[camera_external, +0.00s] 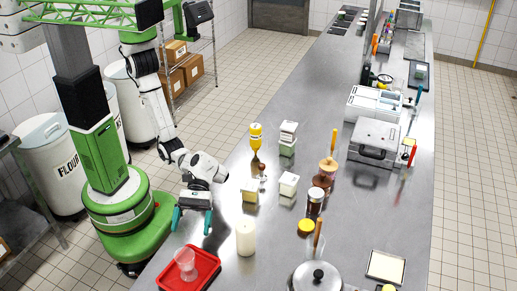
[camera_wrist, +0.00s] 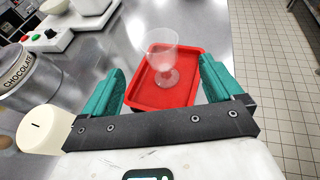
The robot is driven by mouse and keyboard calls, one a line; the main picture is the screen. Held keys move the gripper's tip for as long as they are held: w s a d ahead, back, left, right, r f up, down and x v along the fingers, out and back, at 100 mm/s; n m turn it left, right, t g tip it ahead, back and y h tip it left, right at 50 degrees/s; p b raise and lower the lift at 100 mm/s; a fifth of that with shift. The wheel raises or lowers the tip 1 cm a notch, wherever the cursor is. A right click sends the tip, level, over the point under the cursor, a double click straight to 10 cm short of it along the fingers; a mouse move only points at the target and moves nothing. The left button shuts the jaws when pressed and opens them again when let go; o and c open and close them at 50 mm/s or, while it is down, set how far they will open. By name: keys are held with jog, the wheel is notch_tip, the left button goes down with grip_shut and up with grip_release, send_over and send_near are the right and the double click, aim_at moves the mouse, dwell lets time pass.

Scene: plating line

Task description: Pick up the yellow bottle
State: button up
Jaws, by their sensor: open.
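The yellow bottle (camera_external: 256,137) stands upright on the steel counter in the external view, left of a white-and-green container. I do not see it in the wrist view. My gripper (camera_external: 192,217) is open and empty. It is nearer the camera than the bottle and lower left of it, well apart from it, with its teal fingers pointing down near the counter's left edge. In the wrist view the fingers of my gripper (camera_wrist: 160,66) are spread wide, with the red tray beyond and between them.
The red tray (camera_external: 206,264) holds a clear glass (camera_external: 185,262). A cream cylinder (camera_external: 246,238) stands right of my gripper. Small containers (camera_external: 289,184) and a lidded pot (camera_external: 316,279) stand on the counter (camera_external: 285,93).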

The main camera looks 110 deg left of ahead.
jog(key=shift+c, duration=1)
